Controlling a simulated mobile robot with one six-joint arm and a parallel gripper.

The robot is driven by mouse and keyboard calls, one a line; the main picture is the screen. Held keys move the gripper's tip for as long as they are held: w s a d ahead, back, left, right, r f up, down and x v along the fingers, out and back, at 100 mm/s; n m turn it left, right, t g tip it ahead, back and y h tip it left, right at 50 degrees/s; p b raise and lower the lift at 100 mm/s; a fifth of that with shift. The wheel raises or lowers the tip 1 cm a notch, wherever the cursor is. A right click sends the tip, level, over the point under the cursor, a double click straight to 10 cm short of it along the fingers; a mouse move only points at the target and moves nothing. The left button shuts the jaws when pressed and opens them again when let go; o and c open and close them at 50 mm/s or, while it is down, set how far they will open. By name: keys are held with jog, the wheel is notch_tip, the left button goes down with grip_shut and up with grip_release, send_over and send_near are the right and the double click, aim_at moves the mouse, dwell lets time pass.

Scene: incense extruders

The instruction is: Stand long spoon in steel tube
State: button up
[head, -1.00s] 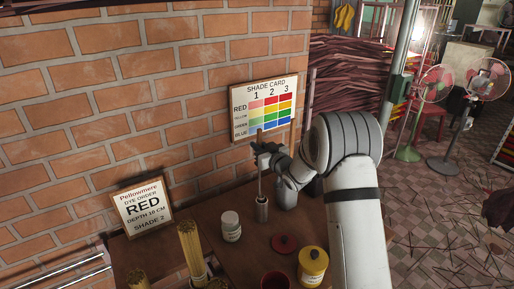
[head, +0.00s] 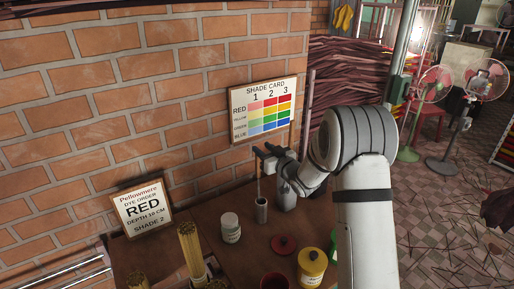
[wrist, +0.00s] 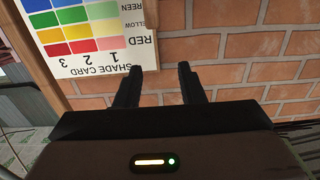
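The steel tube (head: 261,212) stands upright on the brown table near the brick wall in the head view. The long spoon (head: 259,185) shows as a thin tan shaft rising upright from the tube's mouth; its lower end is hidden inside the tube. My gripper (head: 264,156) is at the height of the spoon's upper end, above the tube. In the wrist view my gripper (wrist: 160,80) has its two dark fingers apart, with wall and card visible between them and no spoon seen there. Whether a finger touches the spoon is not clear.
A shade card (head: 268,108) hangs on the wall behind the gripper. A white jar (head: 230,227) stands left of the tube. A red lid (head: 284,245), a yellow jar (head: 312,267) and a red cup (head: 274,281) are in front. Bundled sticks (head: 190,247) stand front left.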

jog(key=s+d+r+m+g+h+b, duration=0.1)
jog(key=s+d+r+m+g+h, duration=0.1)
jog(key=s+d+h, duration=0.45)
jog(key=s+d+r+m+g+h+b, duration=0.1)
jog(key=s+d+r+m+g+h, duration=0.15)
jog(key=s+d, duration=0.75)
jog(key=s+a+f+m+g+h, duration=0.1)
jog(key=s+g, duration=0.6)
jog(key=s, duration=2)
jog(key=shift+s+a+f+m, duration=0.25)
jog(key=shift+a+f+m, duration=0.45)
jog(key=shift+a, duration=0.15)
